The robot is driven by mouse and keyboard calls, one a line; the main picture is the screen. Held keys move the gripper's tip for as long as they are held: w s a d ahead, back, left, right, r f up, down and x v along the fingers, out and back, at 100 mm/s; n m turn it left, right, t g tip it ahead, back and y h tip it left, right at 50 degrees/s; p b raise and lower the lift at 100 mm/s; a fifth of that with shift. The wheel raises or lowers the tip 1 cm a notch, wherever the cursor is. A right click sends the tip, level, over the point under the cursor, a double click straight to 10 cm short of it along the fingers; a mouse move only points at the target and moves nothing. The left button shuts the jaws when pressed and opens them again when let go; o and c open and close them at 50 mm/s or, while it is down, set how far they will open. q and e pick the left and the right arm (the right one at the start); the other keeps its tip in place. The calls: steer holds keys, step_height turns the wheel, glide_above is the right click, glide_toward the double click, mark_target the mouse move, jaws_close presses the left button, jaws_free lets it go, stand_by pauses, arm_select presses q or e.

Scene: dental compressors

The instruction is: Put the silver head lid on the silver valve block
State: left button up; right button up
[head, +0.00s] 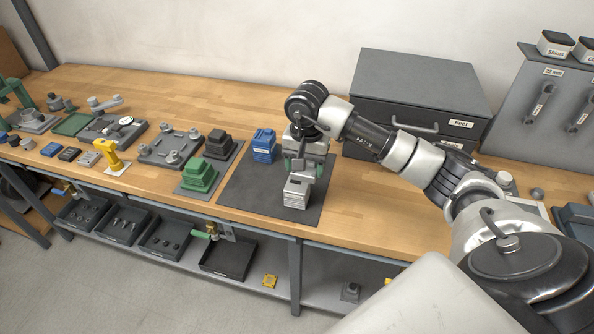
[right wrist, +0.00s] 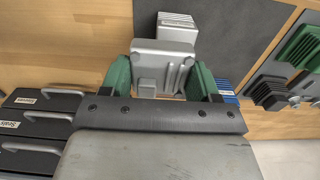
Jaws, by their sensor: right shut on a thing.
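My right gripper (head: 303,162) is above the dark mat, with its arm coming in from the right. In the right wrist view its green fingers (right wrist: 159,78) are shut on the silver head lid (right wrist: 160,62), a ribbed plate held between them. The silver valve block (head: 296,194) stands on the mat, just in front of and below the gripper in the head view. Its finned top (right wrist: 178,22) shows just beyond the lid in the right wrist view. The height gap between lid and block is hard to tell. My left gripper is not in view.
A blue block (head: 264,146) stands on the dark mat (head: 244,190), left of the gripper. Green (head: 199,176) and black (head: 217,144) blocks stand on plates farther left. A grey drawer cabinet (head: 420,90) is behind my right arm. The mat's left front is clear.

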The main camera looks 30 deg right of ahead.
mark_target(297, 185)
steer(key=shift+w+a+f, duration=0.1)
steer(key=shift+w+f, duration=0.25)
steer(key=shift+w, duration=0.25)
steer(key=shift+w+a+f, duration=0.1)
steer(key=shift+w+f, duration=0.2)
steer(key=shift+w, duration=0.3)
steer(key=shift+w+f, duration=0.2)
step_height(297, 185, down, 3)
steer(key=shift+p, duration=0.9)
steer(key=shift+f, duration=0.55)
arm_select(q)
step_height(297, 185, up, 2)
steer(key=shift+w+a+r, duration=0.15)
arm_select(e)
steer(key=o, duration=0.5)
steer(key=shift+f, duration=0.2)
steer(key=o, duration=0.5)
steer(key=shift+r, duration=0.1)
